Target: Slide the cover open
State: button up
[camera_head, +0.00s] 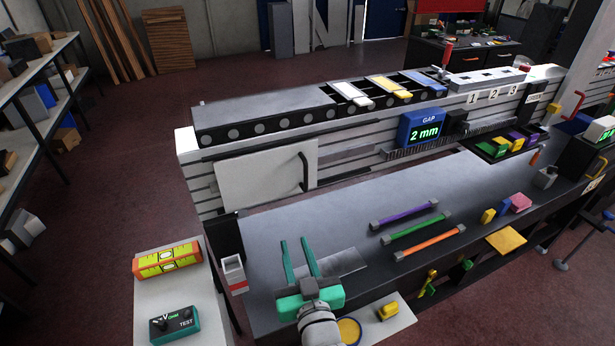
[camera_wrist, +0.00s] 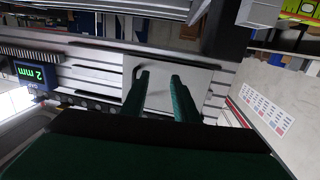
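The cover (camera_head: 258,180) is a flat light-grey panel on the slatted front of the long raised unit, towards its left end. A dark bar handle (camera_head: 304,172) stands near the cover's right edge. My green gripper (camera_head: 296,244) is over the near part of the dark bench, in front of and below the cover and apart from it. Its two fingers are spread with nothing between them and point towards the unit. In the wrist view the cover (camera_wrist: 158,97) shows beyond the fingertips, partly hidden by them, with the handle (camera_wrist: 136,73) beside one finger.
A blue GAP display (camera_head: 422,129) reading 2 mm is right of the cover. Purple, green and orange bars (camera_head: 417,231) lie on the bench to the right. A small open box (camera_head: 233,273) and a stand with a yellow level (camera_head: 166,260) are at left. The bench before the cover is mostly clear.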

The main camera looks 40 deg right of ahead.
jog(key=h, duration=0.1)
send_near(306, 172)
jog(key=shift+m, duration=0.3)
jog(key=x, duration=0.8)
jog(key=shift+w+d+f, duration=0.1)
jog(key=shift+w+d, duration=0.05)
jog(key=shift+w, duration=0.1)
grip_shut()
